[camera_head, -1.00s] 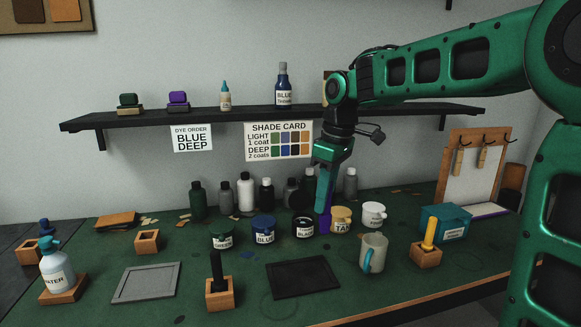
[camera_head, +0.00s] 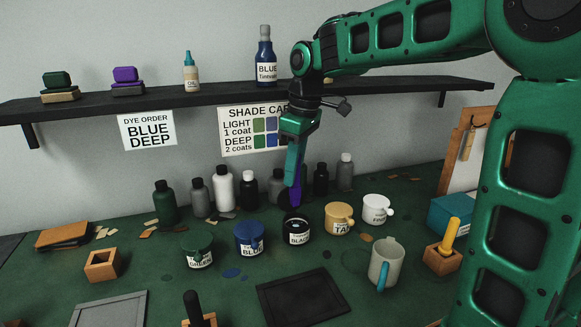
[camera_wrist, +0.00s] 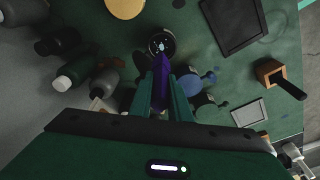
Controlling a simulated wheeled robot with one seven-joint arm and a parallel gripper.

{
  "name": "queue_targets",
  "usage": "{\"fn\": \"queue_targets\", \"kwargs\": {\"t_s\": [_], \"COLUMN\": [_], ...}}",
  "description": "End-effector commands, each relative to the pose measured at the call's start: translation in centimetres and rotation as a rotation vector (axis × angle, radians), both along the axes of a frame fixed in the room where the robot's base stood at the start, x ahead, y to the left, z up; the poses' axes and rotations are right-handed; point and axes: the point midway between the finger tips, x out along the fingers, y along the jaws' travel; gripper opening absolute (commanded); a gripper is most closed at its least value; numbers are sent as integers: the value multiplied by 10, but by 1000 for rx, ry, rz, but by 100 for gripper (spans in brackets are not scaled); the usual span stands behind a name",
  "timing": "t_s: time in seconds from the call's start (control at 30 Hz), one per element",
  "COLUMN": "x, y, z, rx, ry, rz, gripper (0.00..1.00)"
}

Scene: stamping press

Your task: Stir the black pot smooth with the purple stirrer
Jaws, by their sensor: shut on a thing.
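The black pot (camera_head: 299,238) stands open on the green table between the blue pot (camera_head: 249,240) and the tan pot (camera_head: 339,219). A pale spot shows inside it. In the wrist view the black pot (camera_wrist: 160,34) is beyond the fingertips. My gripper (camera_head: 294,172) is shut on the purple stirrer (camera_head: 296,194), which points down, slightly tilted. The stirrer (camera_wrist: 160,88) also shows between the fingers in the wrist view. Its lower end is at the pot's far side in the head view; I cannot tell whether it is inside the rim.
A green pot (camera_head: 197,252) and a white pot (camera_head: 376,210) flank the row. Several bottles (camera_head: 223,188) stand behind. A grey mug (camera_head: 384,264) and a dark tray (camera_head: 303,296) are in front. A shelf (camera_head: 210,97) runs above.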

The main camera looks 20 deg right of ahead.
Motion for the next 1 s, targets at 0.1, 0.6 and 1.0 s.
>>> {"fn": "queue_targets", "kwargs": {"t_s": [0.1, 0.6, 1.0], "x": [0, -1, 0], "y": [-2, -5, -5], "z": [-12, -63, -84], "rx": [0, 0, -1], "ry": [2, 2, -1], "rz": [-4, -8, -7], "gripper": [0, 0, 0]}}
